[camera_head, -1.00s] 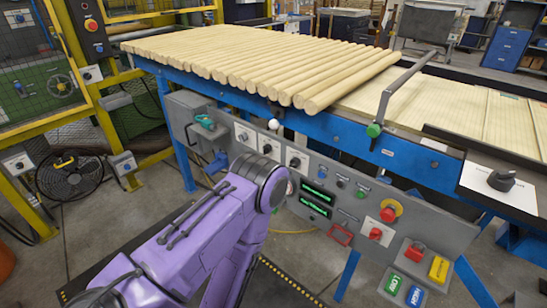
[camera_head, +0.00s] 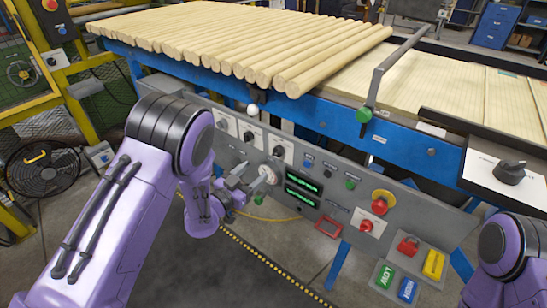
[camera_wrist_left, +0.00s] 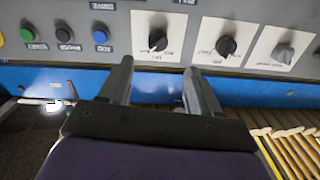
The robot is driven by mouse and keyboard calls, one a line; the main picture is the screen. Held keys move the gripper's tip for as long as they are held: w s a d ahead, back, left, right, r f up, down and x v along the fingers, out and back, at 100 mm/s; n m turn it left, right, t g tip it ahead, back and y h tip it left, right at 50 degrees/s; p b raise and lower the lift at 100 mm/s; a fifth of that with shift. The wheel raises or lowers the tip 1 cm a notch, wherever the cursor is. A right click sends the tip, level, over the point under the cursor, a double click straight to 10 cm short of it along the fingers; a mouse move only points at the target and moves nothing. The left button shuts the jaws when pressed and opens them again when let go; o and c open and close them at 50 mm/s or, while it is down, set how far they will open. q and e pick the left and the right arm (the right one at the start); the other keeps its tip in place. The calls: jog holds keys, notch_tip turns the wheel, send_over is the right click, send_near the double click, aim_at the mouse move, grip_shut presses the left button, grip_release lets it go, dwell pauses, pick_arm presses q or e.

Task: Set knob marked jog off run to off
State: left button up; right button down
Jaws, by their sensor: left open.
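Three black knobs on white plates sit in a row on the grey panel: a left knob (camera_head: 222,125), a middle knob (camera_head: 248,137) and a right knob (camera_head: 279,151). The left wrist view shows them upside down, as one knob (camera_wrist_left: 158,40), another (camera_wrist_left: 226,45) and a third (camera_wrist_left: 283,50). Their lettering is too small to read, so I cannot tell which is marked jog off run. My left gripper (camera_head: 248,180) is open and empty in front of the panel, below the right knob. Its fingers (camera_wrist_left: 157,90) touch no knob in the left wrist view.
The panel also carries green displays (camera_head: 303,190), a red emergency stop button (camera_head: 380,203) and several push buttons. A blue conveyor frame (camera_head: 330,118) with wooden rods (camera_head: 230,50) runs above. Another large knob (camera_head: 510,172) is at the right. My right arm shows at the lower right.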

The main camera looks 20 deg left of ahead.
aim_at(275, 154)
pick_arm(q)
jog(key=x, duration=0.3)
jog(key=p+x, duration=0.1)
jog(key=x, duration=0.6)
jog(key=shift+w+d+r, duration=0.2)
jog(key=shift+w+r, duration=0.05)
jog(key=shift+r, duration=0.05)
jog(key=c, duration=1)
